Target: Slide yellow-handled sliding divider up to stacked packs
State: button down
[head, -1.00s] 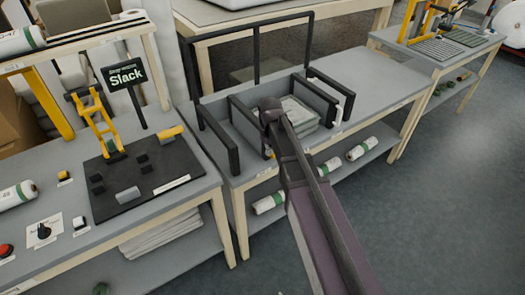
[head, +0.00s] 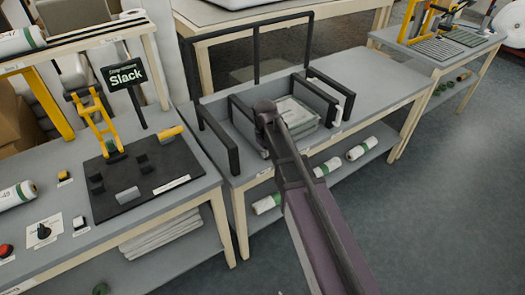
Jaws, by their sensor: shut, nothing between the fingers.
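The stacked packs (head: 302,113), pale and flat, lie in a grey bay between dark-edged upright panels on the middle bench. A dark-edged panel (head: 240,112) stands inside the bay left of the packs, with a gap between. It may be the sliding divider, but I see no yellow handle on it; my arm covers part of that area. My gripper (head: 265,108) is over the bay between this panel and the packs, shut and empty. Its fingertips are hidden behind the wrist, so I cannot tell whether it touches the panel.
Another dark-edged panel (head: 218,138) bounds the bay at left, and a tall black frame (head: 255,48) stands behind. More dark panels (head: 322,97) stand right of the packs. The left bench holds a black board (head: 150,178) and a Slack sign (head: 125,74).

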jog(key=shift+s+a, duration=0.1)
jog(key=shift+a, duration=0.05)
dwell(0.3)
notch_tip(320, 180, up, 9)
jog(key=p, duration=0.9)
dwell(0.5)
jog(key=s+d+m, duration=0.6)
jog(key=s+d, duration=0.8)
jog(key=d, duration=0.3)
jog(key=shift+s+m, duration=0.3)
jog(key=shift+m, duration=0.1)
dwell(0.4)
